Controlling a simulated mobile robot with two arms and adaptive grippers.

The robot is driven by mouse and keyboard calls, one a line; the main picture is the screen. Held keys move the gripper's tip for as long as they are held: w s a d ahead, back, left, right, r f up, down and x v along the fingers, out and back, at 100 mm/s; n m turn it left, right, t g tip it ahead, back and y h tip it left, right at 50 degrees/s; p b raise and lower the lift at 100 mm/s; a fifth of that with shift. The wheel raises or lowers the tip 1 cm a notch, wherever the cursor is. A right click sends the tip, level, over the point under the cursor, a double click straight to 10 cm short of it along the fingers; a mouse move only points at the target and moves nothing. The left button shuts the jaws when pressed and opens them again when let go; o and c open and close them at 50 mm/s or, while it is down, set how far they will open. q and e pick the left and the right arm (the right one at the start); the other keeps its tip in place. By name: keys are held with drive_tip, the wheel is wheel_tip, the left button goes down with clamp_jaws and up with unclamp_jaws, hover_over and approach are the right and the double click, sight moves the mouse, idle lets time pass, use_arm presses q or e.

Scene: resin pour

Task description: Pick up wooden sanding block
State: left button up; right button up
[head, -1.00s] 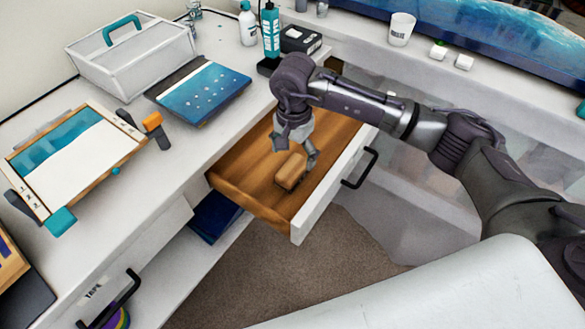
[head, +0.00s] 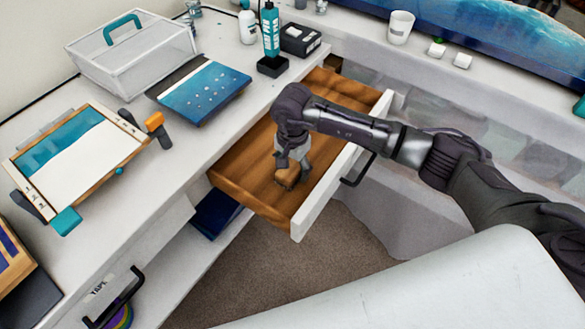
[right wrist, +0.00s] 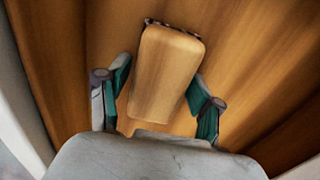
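The wooden sanding block (head: 287,178) lies in the open wooden drawer (head: 252,190), partly hidden by my right gripper in the head view. In the right wrist view the block (right wrist: 166,72) is a tan rounded rectangle with a dark edge at its far end. My right gripper (head: 291,172) is down in the drawer over the block. In the right wrist view its two fingers (right wrist: 160,100) are apart, one on each side of the block's near part, with gaps visible. My left gripper is not in view.
The drawer's white front (head: 330,195) with a black handle (head: 358,168) stands close to my right arm. The counter above holds a blue panel (head: 200,90), a white caddy (head: 135,55) and a teal bottle on a black base (head: 270,35).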

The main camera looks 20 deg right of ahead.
sight(293, 165)
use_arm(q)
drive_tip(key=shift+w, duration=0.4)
use_arm(e)
drive_tip(key=c, duration=0.8)
drive_tip(key=shift+r, duration=0.1)
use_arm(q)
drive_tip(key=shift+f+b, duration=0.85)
use_arm(e)
wheel_tip(293, 165, up, 10)
